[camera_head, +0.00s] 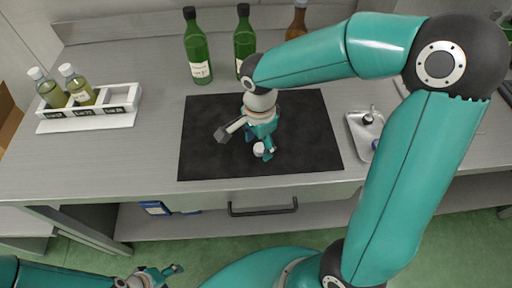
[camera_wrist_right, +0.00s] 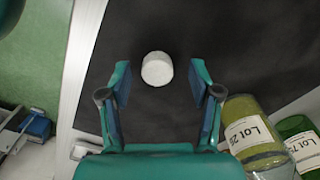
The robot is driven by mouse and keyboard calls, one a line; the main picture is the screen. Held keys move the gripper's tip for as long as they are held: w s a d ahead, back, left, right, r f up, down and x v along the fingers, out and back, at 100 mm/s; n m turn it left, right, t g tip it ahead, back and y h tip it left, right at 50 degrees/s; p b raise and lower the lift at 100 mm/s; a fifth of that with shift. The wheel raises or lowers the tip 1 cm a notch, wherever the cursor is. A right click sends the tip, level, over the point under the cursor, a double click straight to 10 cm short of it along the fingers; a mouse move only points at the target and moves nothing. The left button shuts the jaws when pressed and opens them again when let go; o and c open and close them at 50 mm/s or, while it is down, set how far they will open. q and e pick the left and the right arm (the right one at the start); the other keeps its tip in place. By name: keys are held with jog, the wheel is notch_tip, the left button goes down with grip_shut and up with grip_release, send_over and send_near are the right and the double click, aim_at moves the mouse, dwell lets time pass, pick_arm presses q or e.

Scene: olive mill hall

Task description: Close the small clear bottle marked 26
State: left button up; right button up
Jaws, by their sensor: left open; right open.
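A round white cap (camera_wrist_right: 157,69) lies on the black mat (camera_wrist_right: 160,25), and in the head view it shows as a small white spot (camera_head: 259,149). My right gripper (camera_wrist_right: 161,75) is open above the mat, its fingers on either side of the cap with gaps. A yellowish bottle (camera_wrist_right: 252,128) labelled Lot 26 stands at the lower right of the wrist view. Its mouth is not visible, and I cannot pick it out in the head view, where my right arm blocks part of the scene. My left gripper (camera_head: 160,274) is open and empty, low in front of the bench.
A white rack (camera_head: 88,119) with two small capped bottles stands at the left. Two green bottles (camera_head: 197,55) and a brown one (camera_head: 297,20) stand at the back. A metal tray (camera_head: 356,128) with small items lies at the right. The bench between rack and mat is clear.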

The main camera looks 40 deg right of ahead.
aim_at(259, 147)
jog(key=shift+f, duration=0.25)
jog(key=c, duration=0.8)
jog(key=shift+r, duration=0.1)
notch_tip(259, 147, up, 20)
jog(key=shift+p, duration=0.45)
